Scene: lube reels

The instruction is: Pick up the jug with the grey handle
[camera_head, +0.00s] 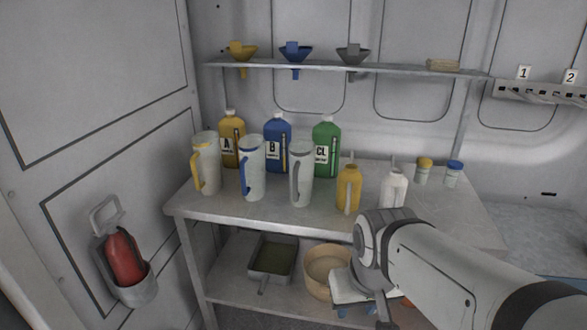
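The jug with the grey handle (301,172) stands upright on the bench top. It is a tall pale jug, the rightmost of three alike, and its grey handle is on its left side. The jug with the blue handle (254,169) and the jug with the yellow handle (207,164) stand to its left. My arm comes in from the lower right, with a rounded joint in front of the bench's right part. I cannot make out my gripper's fingers. Nothing covers the grey-handled jug.
Yellow, blue and green bottles (326,146) stand behind the jugs. A yellow oil can (348,188) and a white can (393,188) stand to the right. Funnels sit on the wall shelf (400,71) above. The lower shelf (225,287) holds a tray and a round tub. A red extinguisher (122,258) hangs left.

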